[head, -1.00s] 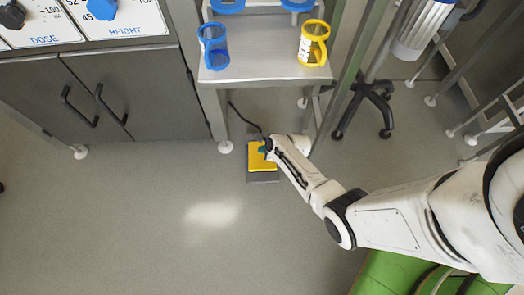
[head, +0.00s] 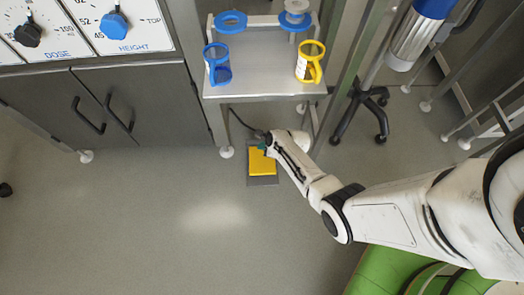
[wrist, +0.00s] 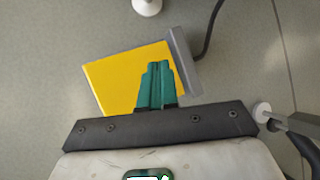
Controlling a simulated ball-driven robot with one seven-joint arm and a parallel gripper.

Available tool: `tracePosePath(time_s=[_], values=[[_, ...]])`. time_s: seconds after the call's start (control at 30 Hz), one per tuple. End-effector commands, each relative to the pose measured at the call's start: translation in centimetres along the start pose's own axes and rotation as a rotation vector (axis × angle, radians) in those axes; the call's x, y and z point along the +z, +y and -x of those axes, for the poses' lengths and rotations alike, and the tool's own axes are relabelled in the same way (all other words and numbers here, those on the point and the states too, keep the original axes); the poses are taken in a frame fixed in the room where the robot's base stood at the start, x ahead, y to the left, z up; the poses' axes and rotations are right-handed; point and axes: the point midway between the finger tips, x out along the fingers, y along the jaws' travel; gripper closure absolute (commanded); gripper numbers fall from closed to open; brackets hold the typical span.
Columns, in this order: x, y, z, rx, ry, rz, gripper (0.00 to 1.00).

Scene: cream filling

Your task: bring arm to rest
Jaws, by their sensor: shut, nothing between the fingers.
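My arm reaches down and to the left from the right side of the head view. My gripper (head: 263,146) is at its end, low over a yellow pedal (head: 261,161) on the floor. In the wrist view my gripper's green fingers (wrist: 156,84) lie together, shut and empty, in front of the yellow pedal (wrist: 118,82). I cannot tell whether the fingertips touch the pedal. In the head view the gripper is partly hidden by the wrist.
A metal stand (head: 262,78) holds a blue cup (head: 217,64) and a yellow cup (head: 310,62). A cabinet (head: 120,105) with DOSE and HEIGHT dials stands left. A wheeled stand (head: 365,105) is right. A cable (wrist: 208,30) runs from the pedal. The floor (head: 130,220) at lower left is clear.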

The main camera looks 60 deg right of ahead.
Motion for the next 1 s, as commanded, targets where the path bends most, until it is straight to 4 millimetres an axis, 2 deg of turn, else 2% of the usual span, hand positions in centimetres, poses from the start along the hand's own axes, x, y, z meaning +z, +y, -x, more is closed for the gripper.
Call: tracePosePath(time_s=[0.77, 0.87, 1.0], values=[[0.0, 0.1, 0.0, 0.001, 0.0, 0.004, 1.0], [0.7, 0.9, 0.6, 0.03, 0.0, 0.123, 1.0], [2.6, 3.3, 3.0, 0.12, -0.003, 0.491, 1.0]])
